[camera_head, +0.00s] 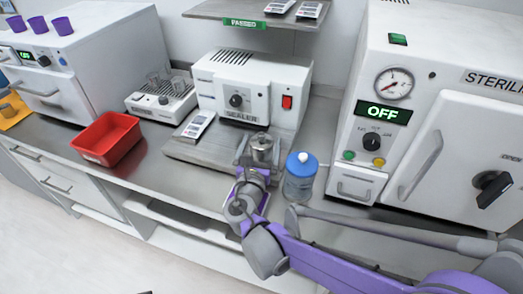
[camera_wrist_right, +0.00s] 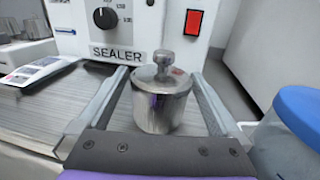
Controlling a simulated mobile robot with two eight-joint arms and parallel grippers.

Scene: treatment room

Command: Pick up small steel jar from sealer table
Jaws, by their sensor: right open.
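The small steel jar (camera_head: 263,148), with a knobbed lid, stands upright on the sealer table (camera_head: 200,152) in front of the white sealer (camera_head: 252,85). In the right wrist view the jar (camera_wrist_right: 161,98) sits between the two fingers of my right gripper (camera_wrist_right: 158,100). The fingers are open, one on each side of the jar, with a visible gap at the left. In the head view my right gripper (camera_head: 258,158) reaches the jar from the front and hides its lower part. My left gripper is not in view.
A blue-lidded jar (camera_head: 300,177) stands close to the right of my right gripper. A pouch (camera_head: 196,124) lies left of the steel jar. A red tray (camera_head: 106,137) sits farther left, and the sterilizer (camera_head: 450,110) stands at the right.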

